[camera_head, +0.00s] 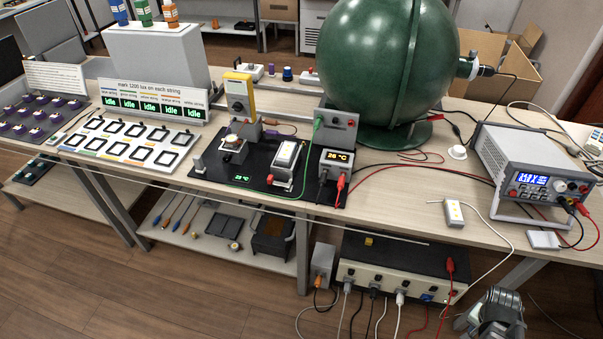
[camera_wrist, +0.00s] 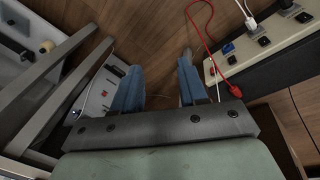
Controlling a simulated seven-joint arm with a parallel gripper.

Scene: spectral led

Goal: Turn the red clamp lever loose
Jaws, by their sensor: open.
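My gripper (camera_head: 497,312) hangs in front of the bench at the lower right of the head view, far from the black mat. In the wrist view the two blue fingers of my gripper (camera_wrist: 158,78) stand apart with nothing between them. A small red part (camera_head: 271,180) shows at the white-panel fixture's lower left. I cannot tell for sure which red part is the clamp lever. The wrist view does not show the mat.
A large green sphere (camera_head: 385,60) stands behind the mat. A power supply (camera_head: 530,165) stands at the right. Below are a socket box (camera_head: 400,265) and cables; a red lead (camera_wrist: 208,45) passes near my fingers.

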